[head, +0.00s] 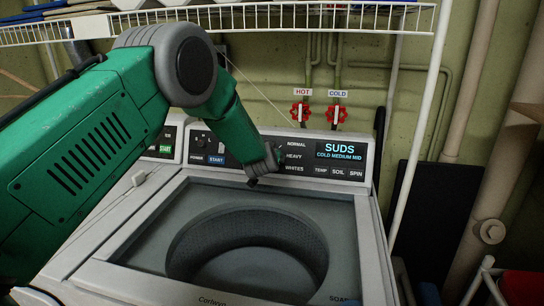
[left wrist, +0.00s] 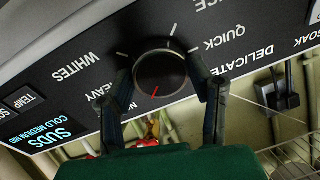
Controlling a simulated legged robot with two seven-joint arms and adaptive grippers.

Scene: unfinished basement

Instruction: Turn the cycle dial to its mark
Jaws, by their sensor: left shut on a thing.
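The cycle dial (left wrist: 160,74) is a round black knob on the washer's dark control panel (left wrist: 80,50), seen upside down in the left wrist view. Its red pointer line is at the knob's lower edge, towards a label starting with N that a finger partly covers. WHITES, HEAVY, QUICK and DELICATE are printed around it, with short white ticks. My left gripper (head: 276,160) is at the panel, left of the HEAVY label in the head view, and hides the dial there. In the left wrist view its two fingers (left wrist: 160,66) are shut on the dial from both sides. My right gripper is out of view.
The SUDS display (head: 342,151) is right of the dial. Red HOT and COLD valves (head: 318,113) are on the wall behind. A wire shelf (head: 330,17) crosses above.

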